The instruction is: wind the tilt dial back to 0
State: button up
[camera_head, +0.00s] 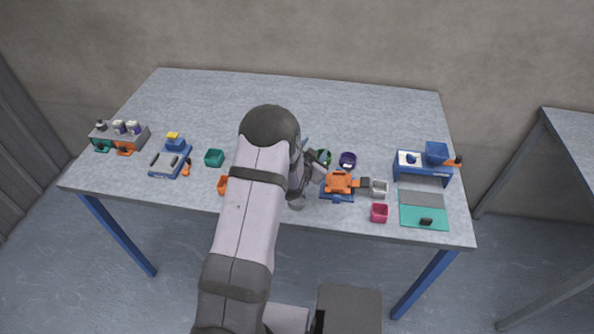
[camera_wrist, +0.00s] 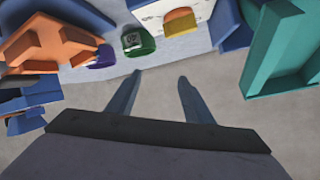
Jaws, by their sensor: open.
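My gripper (camera_wrist: 160,77) is open, with nothing between its two fingers in the wrist view. In the head view it is mostly hidden behind my arm. A pale panel (camera_wrist: 153,10) with fine markings and an orange-yellow half-round piece (camera_wrist: 181,21) shows beyond the fingertips, apart from them. I cannot tell whether this piece is the tilt dial, and no reading is legible. In the head view my arm hides that area. A blue unit (camera_head: 425,170) with an orange knob (camera_head: 455,161) stands at the right of the table.
An orange fixture (camera_head: 340,182), green cup (camera_head: 325,156) and purple cup (camera_head: 348,159) stand right of my arm. A teal open box (camera_wrist: 283,50) is at the right in the wrist view. A rack (camera_head: 120,137) stands far left. The table's back (camera_head: 350,105) is clear.

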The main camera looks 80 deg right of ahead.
jog(key=w+a+n, duration=0.1)
jog(key=a+n, duration=0.1)
jog(key=a, duration=0.1)
jog(key=w+a+f+n+t, duration=0.1)
jog(key=w+a+n, duration=0.1)
jog(key=a, duration=0.2)
jog(key=w+a+n+b, duration=0.1)
jog(key=a+n, duration=0.1)
jog(key=a, duration=0.2)
jog(key=shift+w+a+f+t, duration=0.15)
jog(key=shift+w+f+t, duration=0.1)
jog(key=shift+f+t, duration=0.15)
jog(key=shift+p+x, duration=1.2)
jog(key=shift+x, duration=2.5)
jog(key=shift+c, duration=0.6)
jog(key=c, duration=0.9)
